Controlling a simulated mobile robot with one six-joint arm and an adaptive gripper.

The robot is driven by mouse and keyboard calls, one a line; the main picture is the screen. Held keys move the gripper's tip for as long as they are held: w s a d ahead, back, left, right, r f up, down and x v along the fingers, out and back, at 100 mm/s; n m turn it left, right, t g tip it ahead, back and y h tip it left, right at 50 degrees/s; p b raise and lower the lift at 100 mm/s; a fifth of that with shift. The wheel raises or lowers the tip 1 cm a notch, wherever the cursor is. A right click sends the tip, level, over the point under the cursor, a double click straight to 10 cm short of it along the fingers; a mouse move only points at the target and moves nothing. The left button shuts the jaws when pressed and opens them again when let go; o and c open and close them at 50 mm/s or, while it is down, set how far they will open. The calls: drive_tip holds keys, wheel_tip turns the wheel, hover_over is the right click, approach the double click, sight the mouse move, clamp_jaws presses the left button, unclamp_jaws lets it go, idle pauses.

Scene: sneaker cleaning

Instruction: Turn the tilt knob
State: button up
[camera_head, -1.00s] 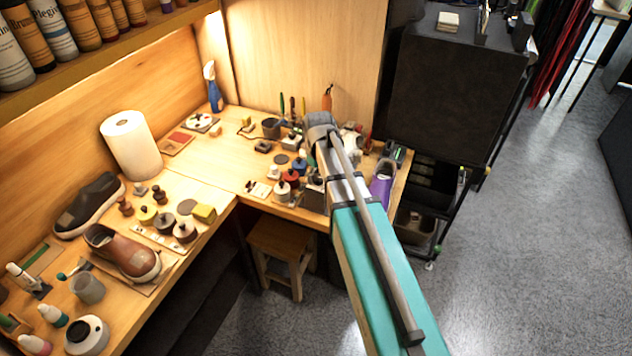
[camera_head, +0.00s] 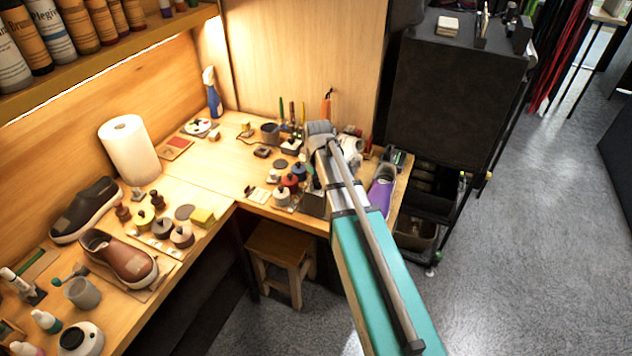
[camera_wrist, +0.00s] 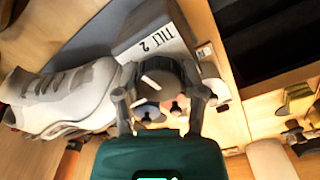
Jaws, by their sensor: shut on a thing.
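The tilt knob (camera_wrist: 172,77) is dark and round with a white pointer mark, and shows in the wrist view. It sits by a grey block (camera_wrist: 155,40) labelled "TILT 2". My gripper (camera_wrist: 162,92) has one finger on each side of the knob and is shut on it. A white sneaker (camera_wrist: 62,95) lies just left of the knob in the wrist view. In the head view my arm's end covers the knob, so it is hidden there.
The bench holds several small jars, a paper towel roll (camera_head: 130,150), a brown shoe (camera_head: 118,258) and a blue spray bottle (camera_head: 212,92). A purple shoe (camera_head: 381,190) is right of my arm. A black cabinet (camera_head: 455,90) stands behind at right. The floor at right is clear.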

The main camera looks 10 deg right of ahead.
drive_tip(key=shift+c, duration=0.2)
drive_tip(key=shift+n, duration=2)
drive_tip(key=shift+n, duration=2)
drive_tip(key=shift+n, duration=2)
